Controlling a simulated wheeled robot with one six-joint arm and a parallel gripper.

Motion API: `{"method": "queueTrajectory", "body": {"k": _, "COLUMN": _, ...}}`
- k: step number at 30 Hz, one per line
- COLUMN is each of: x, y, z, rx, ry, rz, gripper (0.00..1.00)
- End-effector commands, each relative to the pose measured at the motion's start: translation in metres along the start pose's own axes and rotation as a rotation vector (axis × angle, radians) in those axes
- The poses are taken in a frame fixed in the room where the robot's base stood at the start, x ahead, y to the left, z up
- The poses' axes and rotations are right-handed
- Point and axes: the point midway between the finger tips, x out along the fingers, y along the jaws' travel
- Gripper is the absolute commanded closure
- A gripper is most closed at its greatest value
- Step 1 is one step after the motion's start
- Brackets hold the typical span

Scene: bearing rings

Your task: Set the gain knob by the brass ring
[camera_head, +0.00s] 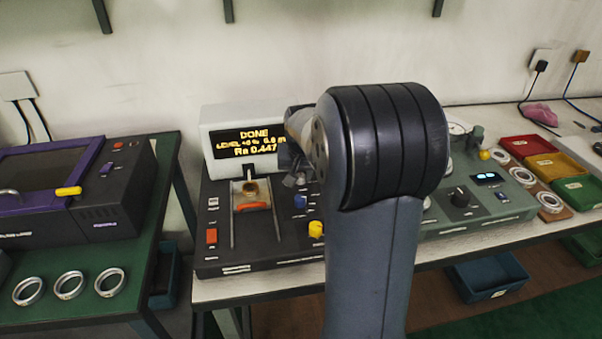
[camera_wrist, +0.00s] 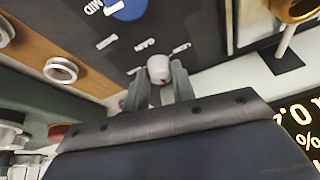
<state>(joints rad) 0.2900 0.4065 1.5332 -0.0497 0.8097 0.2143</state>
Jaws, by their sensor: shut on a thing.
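The measuring device has a dark panel (camera_head: 270,251) and a lit display (camera_head: 245,143) reading DONE and Ra 0.447. The brass ring (camera_head: 249,188) sits on the device's stage below the display. It also shows in the wrist view's upper right corner (camera_wrist: 297,8). The pale grey gain knob (camera_wrist: 160,68) has the label GAIN beside it. My gripper (camera_wrist: 160,85) is shut on this knob, one finger on each side. In the head view my gripper (camera_head: 292,178) is partly hidden by my arm, and the gain knob cannot be made out.
A blue knob (camera_head: 300,202) and a yellow knob (camera_head: 316,229) stand nearer the panel's front. A red switch (camera_head: 211,236) is at the left. Steel rings (camera_head: 69,285) lie on the green left bench. Red (camera_head: 527,147), yellow and green bins stand at the right.

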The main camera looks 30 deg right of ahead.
Motion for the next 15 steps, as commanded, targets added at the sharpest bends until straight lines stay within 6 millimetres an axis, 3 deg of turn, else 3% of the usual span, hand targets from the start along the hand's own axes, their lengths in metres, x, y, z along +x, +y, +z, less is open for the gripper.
{"method": "queueTrajectory", "body": {"k": 15, "x": -0.0006, "y": 0.003, "z": -0.0012, "rx": -0.248, "ry": -0.01, "rz": -0.105, "gripper": 0.98}}
